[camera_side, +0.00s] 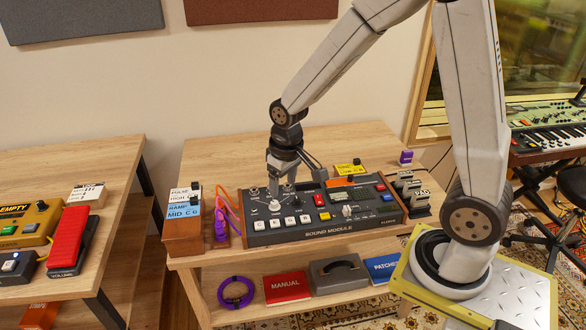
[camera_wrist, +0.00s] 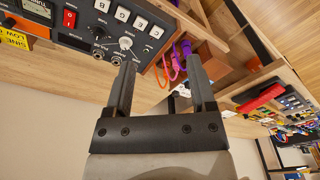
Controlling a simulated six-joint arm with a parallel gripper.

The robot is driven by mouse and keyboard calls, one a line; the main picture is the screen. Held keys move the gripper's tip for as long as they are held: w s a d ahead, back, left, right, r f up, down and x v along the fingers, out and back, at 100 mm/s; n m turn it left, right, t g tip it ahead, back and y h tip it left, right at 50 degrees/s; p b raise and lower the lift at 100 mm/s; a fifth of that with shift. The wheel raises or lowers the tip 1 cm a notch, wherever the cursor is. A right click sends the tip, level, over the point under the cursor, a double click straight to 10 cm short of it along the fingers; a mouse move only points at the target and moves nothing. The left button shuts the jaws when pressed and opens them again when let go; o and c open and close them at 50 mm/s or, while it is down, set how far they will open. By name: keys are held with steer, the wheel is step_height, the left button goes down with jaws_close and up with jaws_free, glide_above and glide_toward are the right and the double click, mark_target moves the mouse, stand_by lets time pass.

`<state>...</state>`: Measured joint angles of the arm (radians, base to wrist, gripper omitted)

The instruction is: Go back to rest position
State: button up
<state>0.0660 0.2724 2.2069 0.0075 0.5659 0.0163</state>
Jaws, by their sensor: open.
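My gripper (camera_side: 281,188) points down over the left rear part of the sound module (camera_side: 330,229), which stands on the wooden table. In the wrist view my gripper (camera_wrist: 165,78) has its two fingers apart with nothing held between them. The sound module (camera_wrist: 95,30) shows there upside down, with its knobs and lettered buttons near the left finger. In the side view I cannot tell whether the fingertips touch the module's panel.
Orange and purple cables (camera_side: 228,210) stand left of the module beside labelled boxes (camera_side: 184,210). Small dark modules (camera_side: 410,190) stand at its right. A lower shelf holds a red manual (camera_side: 287,286). A red volume pedal (camera_side: 70,240) is on the left table. The air above is clear.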

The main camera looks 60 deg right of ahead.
steer(key=s+a+n+t, duration=0.1)
steer(key=s+a, duration=0.1)
steer(key=s, duration=0.6)
steer(key=shift+a+r, duration=0.15)
steer(key=shift+r, duration=0.1)
